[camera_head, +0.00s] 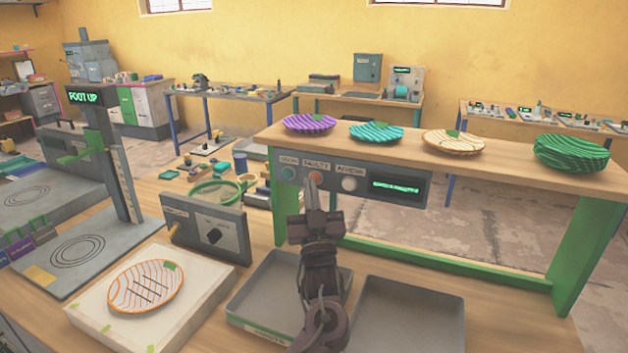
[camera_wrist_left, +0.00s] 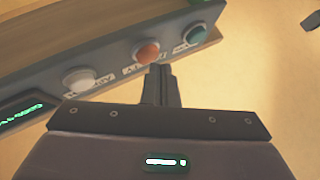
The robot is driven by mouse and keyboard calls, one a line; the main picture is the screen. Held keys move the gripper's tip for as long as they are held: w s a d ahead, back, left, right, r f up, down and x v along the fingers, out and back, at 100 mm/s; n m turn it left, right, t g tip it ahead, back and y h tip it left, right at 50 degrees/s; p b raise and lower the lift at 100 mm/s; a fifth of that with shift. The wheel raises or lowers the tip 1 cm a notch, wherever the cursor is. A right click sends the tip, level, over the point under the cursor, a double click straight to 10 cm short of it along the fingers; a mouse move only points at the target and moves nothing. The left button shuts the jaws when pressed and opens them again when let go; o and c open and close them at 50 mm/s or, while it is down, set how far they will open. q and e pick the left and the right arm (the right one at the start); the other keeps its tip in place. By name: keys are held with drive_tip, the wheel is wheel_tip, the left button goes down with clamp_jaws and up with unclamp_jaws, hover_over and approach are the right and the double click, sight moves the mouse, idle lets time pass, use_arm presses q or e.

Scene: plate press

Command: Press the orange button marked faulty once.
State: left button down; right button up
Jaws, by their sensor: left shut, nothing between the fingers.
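The orange button (camera_head: 315,175) sits under the label FAULTY on the grey control panel (camera_head: 409,204) below the wooden shelf. It also shows in the left wrist view (camera_wrist_left: 146,52), between a white button (camera_wrist_left: 79,80) and a teal button (camera_wrist_left: 198,33). My left gripper (camera_head: 311,183) is shut and empty, its fingertips right at the orange button and partly overlapping it in the head view. In the left wrist view its fingertips (camera_wrist_left: 160,72) lie just beside the button; I cannot tell whether they touch it. My right gripper is not in view.
The shelf (camera_head: 500,172) above the panel carries purple, teal, cream and green plates. Two grey trays (camera_head: 408,312) lie below. A striped plate (camera_head: 146,286) rests on a white block at the left, beside a grey box with a dial (camera_head: 208,235).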

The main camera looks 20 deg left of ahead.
use_arm(q)
drive_tip(key=shift+w, duration=0.4)
drive_tip(key=shift+s, duration=0.1)
idle(0.5)
drive_tip(key=shift+s, duration=0.75)
drive_tip(key=s+p, duration=0.2)
drive_tip(key=s, duration=0.3)
drive_tip(key=shift+d, duration=0.15)
idle(0.6)
